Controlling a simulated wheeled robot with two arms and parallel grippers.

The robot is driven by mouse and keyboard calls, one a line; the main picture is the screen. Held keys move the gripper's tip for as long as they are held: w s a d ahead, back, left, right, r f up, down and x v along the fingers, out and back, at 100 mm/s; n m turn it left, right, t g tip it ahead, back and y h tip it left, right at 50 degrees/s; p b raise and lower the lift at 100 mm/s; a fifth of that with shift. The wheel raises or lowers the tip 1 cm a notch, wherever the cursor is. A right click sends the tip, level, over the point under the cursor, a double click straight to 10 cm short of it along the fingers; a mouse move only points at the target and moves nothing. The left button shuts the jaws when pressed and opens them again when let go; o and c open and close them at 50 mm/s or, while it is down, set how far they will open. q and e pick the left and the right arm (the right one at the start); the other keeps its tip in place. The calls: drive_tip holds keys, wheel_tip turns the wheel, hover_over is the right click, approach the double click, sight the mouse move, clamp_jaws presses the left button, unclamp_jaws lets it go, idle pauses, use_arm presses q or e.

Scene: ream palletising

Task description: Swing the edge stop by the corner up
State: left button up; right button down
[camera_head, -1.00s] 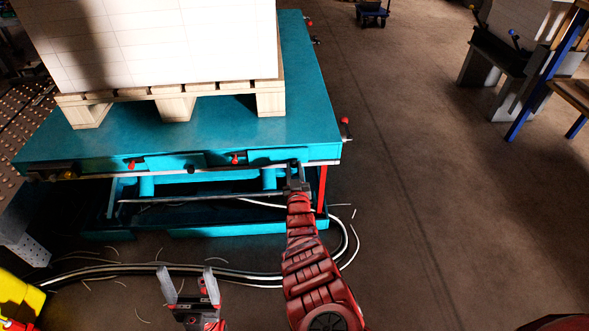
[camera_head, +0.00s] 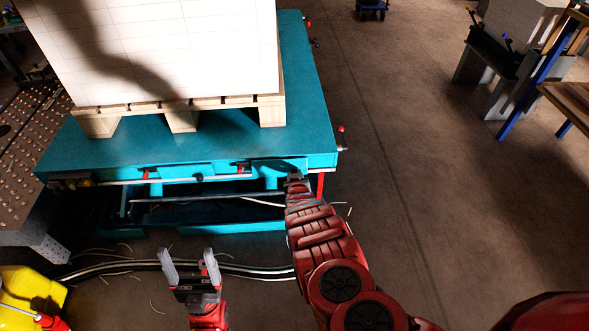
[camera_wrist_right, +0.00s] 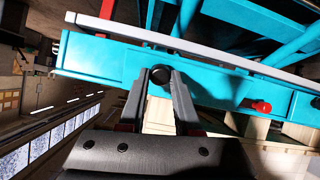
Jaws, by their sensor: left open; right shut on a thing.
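The teal lift table (camera_head: 220,150) bears a pallet, with small red-tipped edge stops (camera_head: 240,168) along its front edge. My right gripper (camera_head: 294,177) is at the front edge close to the right corner. In the right wrist view my right gripper (camera_wrist_right: 160,80) is shut on a dark round part (camera_wrist_right: 160,73), the edge stop by the corner, against the teal side. The fingers hide much of it, so its angle cannot be told. My left gripper (camera_head: 190,257) is open and empty, low in front of the table and apart from it.
A pallet (camera_head: 182,121) with a tall white stack stands on the table. A cable (camera_head: 250,270) lies on the floor in front. A yellow object (camera_head: 25,290) is at the lower left. The floor to the right is clear up to a grey stand (camera_head: 490,65).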

drive_tip(key=shift+r+g+p, duration=0.4)
drive_tip(key=shift+r+g, duration=0.05)
drive_tip(key=shift+g, duration=0.25)
drive_tip(key=shift+s, duration=0.1)
drive_tip(key=c, duration=0.6)
unclamp_jaws()
drive_tip(key=p+v, duration=1.6)
drive_tip(key=v, duration=0.1)
drive_tip(key=shift+r, duration=0.15)
